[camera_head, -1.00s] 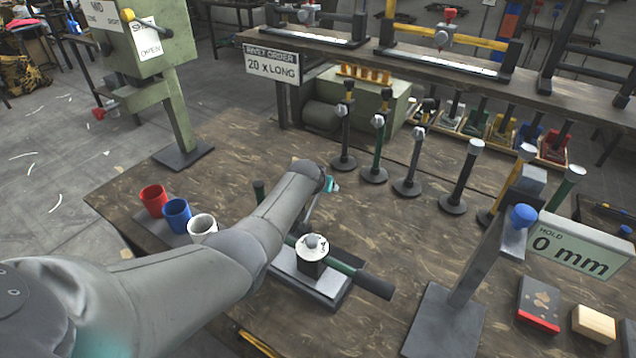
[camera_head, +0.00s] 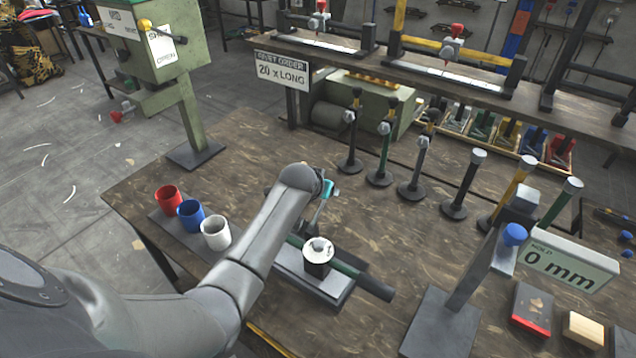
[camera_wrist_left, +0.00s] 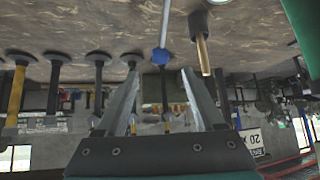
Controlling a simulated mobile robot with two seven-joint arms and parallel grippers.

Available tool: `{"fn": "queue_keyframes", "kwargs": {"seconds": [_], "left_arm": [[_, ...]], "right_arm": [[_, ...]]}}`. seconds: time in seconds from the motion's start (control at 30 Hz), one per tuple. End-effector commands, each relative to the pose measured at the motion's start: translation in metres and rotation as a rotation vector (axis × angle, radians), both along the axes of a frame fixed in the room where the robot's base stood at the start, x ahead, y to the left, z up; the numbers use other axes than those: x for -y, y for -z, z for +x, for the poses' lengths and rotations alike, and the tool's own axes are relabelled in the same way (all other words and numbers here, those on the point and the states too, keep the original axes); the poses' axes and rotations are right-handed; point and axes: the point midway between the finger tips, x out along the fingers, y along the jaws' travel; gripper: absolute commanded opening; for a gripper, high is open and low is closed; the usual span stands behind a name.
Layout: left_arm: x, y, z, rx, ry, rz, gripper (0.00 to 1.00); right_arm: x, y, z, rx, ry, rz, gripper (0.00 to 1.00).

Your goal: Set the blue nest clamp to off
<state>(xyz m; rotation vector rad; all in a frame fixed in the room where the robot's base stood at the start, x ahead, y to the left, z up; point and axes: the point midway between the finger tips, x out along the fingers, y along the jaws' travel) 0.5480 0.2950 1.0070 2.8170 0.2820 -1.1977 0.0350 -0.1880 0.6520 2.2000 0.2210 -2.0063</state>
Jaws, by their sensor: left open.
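A small blue part on a grey stem (camera_wrist_left: 160,56), apparently the blue nest clamp, shows in the left wrist view between and beyond my fingers. I cannot tell its setting, and my arm seems to hide it in the head view. My left gripper (camera_wrist_left: 160,100) is open with its fingers apart and nothing held. In the head view, my left gripper (camera_head: 317,211) points down just behind the fixture (camera_head: 330,288), which carries a black cylinder with a white top (camera_head: 318,256). The right gripper is out of view.
Red (camera_head: 168,199), blue (camera_head: 190,216) and white (camera_head: 215,233) cups stand left of my arm. Several upright posts (camera_head: 383,155) line the back. A slanted stand with a blue knob (camera_head: 515,235) and a 0 mm sign (camera_head: 570,264) are at right.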

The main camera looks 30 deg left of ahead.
Motion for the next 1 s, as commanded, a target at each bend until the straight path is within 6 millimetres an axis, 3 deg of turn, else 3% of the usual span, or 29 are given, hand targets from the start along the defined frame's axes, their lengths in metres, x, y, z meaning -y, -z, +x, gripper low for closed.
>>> {"fn": "queue_keyframes", "kwargs": {"seconds": [0.4,1.0], "left_arm": [[0.005,-0.029,-0.027,0.001,0.0,0.0,0.7],[0.006,-0.031,-0.03,0.0,0.0,0.0,0.7]], "right_arm": [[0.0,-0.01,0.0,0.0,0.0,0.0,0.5],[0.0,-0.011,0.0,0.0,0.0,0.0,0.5]]}}
